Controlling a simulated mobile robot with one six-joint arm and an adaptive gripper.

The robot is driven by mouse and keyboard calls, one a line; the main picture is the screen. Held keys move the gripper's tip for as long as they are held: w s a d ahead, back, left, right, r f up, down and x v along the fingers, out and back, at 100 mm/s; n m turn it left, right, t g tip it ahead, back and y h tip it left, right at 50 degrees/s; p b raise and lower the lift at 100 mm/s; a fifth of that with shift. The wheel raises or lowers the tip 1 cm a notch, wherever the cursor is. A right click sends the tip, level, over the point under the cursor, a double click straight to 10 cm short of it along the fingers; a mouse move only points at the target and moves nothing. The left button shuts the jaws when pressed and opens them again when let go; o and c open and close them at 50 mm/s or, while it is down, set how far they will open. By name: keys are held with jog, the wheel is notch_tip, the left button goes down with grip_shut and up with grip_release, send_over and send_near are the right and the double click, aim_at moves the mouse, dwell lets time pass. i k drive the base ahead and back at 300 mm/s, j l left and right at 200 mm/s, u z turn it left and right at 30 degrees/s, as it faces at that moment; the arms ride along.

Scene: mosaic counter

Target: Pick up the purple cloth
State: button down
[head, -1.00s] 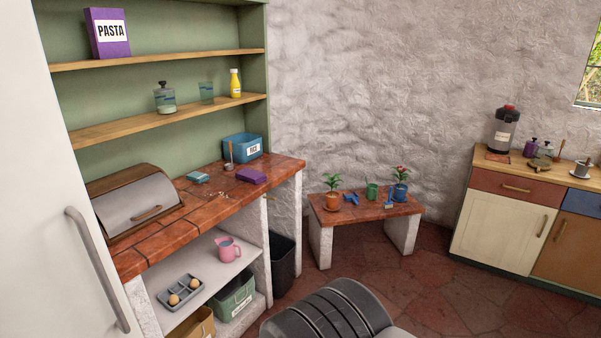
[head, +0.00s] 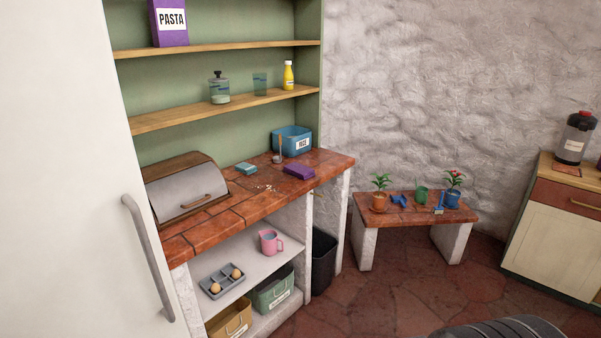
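The purple cloth (head: 300,171) lies folded on the red tiled counter (head: 234,205), toward its right end, near the blue rice bin. My gripper is not in the head view. Only a dark ribbed part, which seems to be mine, shows at the bottom right edge.
A blue rice bin (head: 293,141), a teal item (head: 247,168) and pale crumbs (head: 266,188) are on the counter. A bread box (head: 189,190) stands at its left. A wooden shelf (head: 225,107) hangs above. A low bench (head: 415,212) with potted plants stands right; floor between is open.

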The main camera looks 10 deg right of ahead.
aim_at(299, 171)
jog(key=i+l+u, duration=0.1)
jog(key=i, duration=0.45)
jog(key=i+l+u, duration=0.15)
jog(key=i, duration=0.35)
jog(key=i+l+u, duration=0.1)
jog(key=i, duration=0.45)
jog(key=i+l+u, duration=0.15)
jog(key=i, duration=0.35)
jog(key=i+l+u, duration=0.1)
jog(key=i+l, duration=0.3)
jog(key=i+l+u, duration=0.15)
jog(key=i+l, duration=0.2)
jog(key=i, duration=0.25)
